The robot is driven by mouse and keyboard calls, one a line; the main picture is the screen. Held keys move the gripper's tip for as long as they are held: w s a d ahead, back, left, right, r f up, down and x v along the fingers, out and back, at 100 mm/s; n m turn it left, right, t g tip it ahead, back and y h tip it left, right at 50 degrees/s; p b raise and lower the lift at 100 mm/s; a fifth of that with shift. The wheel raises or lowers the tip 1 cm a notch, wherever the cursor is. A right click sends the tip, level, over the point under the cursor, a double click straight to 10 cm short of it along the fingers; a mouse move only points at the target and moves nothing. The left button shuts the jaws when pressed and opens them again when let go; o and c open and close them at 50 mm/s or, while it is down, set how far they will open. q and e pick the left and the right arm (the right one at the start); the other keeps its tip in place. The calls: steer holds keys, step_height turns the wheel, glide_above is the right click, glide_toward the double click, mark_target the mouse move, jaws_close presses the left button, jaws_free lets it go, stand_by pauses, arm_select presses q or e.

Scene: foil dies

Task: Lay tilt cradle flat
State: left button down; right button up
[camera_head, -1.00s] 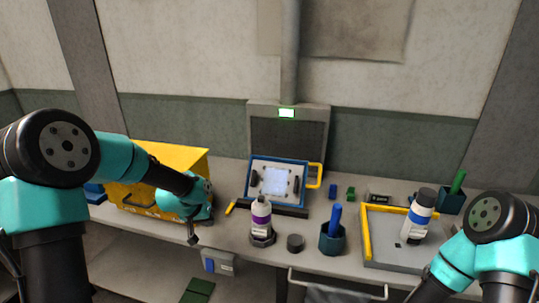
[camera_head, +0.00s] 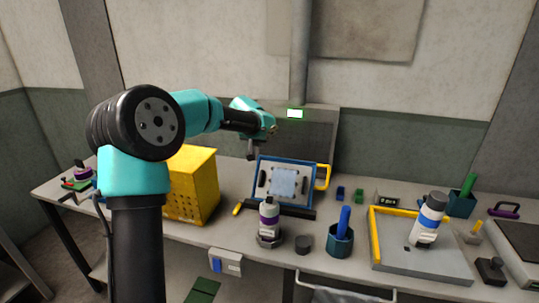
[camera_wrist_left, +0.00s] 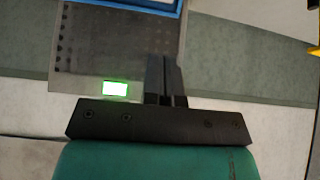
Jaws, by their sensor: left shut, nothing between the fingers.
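The tilt cradle (camera_head: 290,161) is a blue-framed panel with a yellow handle (camera_head: 323,177) on its right side. It stands tilted up on the bench, with a pale blue sheet (camera_head: 283,183) on its face. A blue edge (camera_wrist_left: 140,4) at the top of the left wrist view looks like its frame. My left gripper (camera_head: 251,155) is shut and empty, up behind the cradle's upper left corner and apart from it. Its closed fingers show in the left wrist view (camera_wrist_left: 164,75). My right gripper is not in view.
A grey back panel with a green light (camera_head: 295,113) stands behind the cradle. A yellow perforated box (camera_head: 192,185) is at left. A yellow-edged tray (camera_head: 430,265) lies at right.

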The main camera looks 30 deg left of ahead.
mark_target(266, 157)
arm_select(q)
steer(key=shift+f, duration=0.1)
steer(key=x, duration=1.2)
steer(key=shift+w, duration=0.5)
steer(key=shift+w+a+f, duration=0.2)
steer(key=shift+w+f, duration=0.2)
steer(key=shift+w, duration=0.05)
steer(key=shift+a, duration=0.15)
